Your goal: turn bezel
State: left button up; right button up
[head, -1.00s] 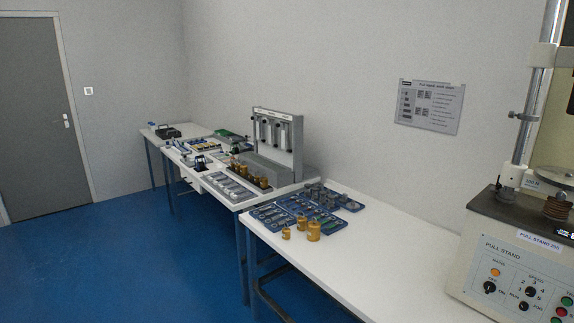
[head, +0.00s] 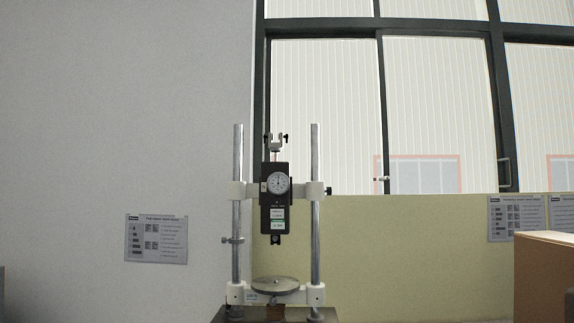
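The dial gauge (head: 277,183) has a round white face with a dark rim, the bezel. It sits near the top of a black force gauge body (head: 276,218) with white and green labels. The body is mounted upright on a white crossbar between two steel columns (head: 315,215) of the pull stand. A round metal plate (head: 276,284) lies below it, apart from the gauge. The dial is too small to read. Neither of my grippers shows in the head view.
A small collar (head: 234,240) juts from the left column. A printed sheet (head: 156,239) hangs on the grey wall at left. A brown box (head: 544,277) stands at the right edge. Windows are behind.

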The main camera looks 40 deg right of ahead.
aim_at(285, 182)
jog(key=z, duration=0.7)
